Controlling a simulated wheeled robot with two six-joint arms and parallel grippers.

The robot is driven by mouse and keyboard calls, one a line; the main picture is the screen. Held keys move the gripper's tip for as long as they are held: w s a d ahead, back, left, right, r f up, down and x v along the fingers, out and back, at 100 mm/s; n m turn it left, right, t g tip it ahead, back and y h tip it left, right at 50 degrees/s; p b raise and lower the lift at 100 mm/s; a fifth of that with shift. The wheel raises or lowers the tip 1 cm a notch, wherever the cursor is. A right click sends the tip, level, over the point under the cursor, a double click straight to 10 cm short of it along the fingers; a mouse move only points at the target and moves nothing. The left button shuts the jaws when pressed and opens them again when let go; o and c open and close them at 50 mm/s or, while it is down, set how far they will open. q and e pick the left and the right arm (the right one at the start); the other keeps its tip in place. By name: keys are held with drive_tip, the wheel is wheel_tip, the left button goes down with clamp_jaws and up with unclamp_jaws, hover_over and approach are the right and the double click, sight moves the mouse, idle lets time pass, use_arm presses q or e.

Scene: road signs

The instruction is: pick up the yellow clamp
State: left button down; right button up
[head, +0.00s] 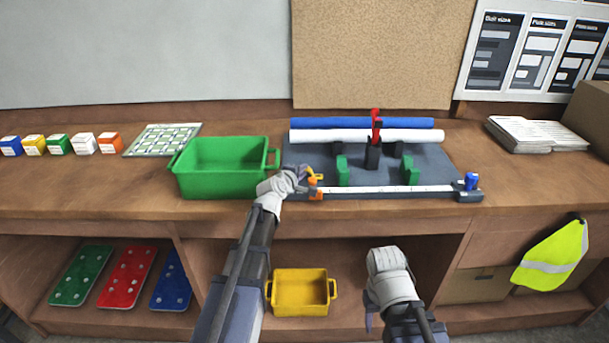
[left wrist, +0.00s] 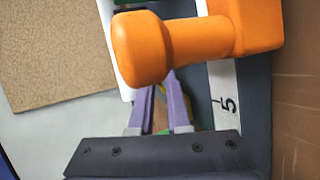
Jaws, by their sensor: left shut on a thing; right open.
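The yellow clamp (head: 313,173) is a small yellow-orange piece near the left front of the grey fixture board (head: 436,166). My left gripper (head: 305,177) is shut on it, just above the left end of the white ruler bar. In the left wrist view, the purple fingers of my left gripper (left wrist: 165,105) are partly hidden behind a big orange stop (left wrist: 225,38); the clamp is not clearly seen there. The orange stop also shows in the head view (head: 316,191). My right gripper (head: 370,319) is open, low in front of the bench, with nothing seen in it.
A green bin (head: 225,185) stands left of the board, close to my left gripper. Blue (head: 360,123) and white (head: 350,136) tubes lie at the back, with a red-handled clamp (head: 375,127) and green blocks (head: 343,171). A yellow bin (head: 301,292) sits on the lower shelf.

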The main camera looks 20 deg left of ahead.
use_arm(q)
drive_tip(key=shift+f, duration=0.1)
wheel_tip(320, 180, up, 10)
drive_tip(key=p, duration=1)
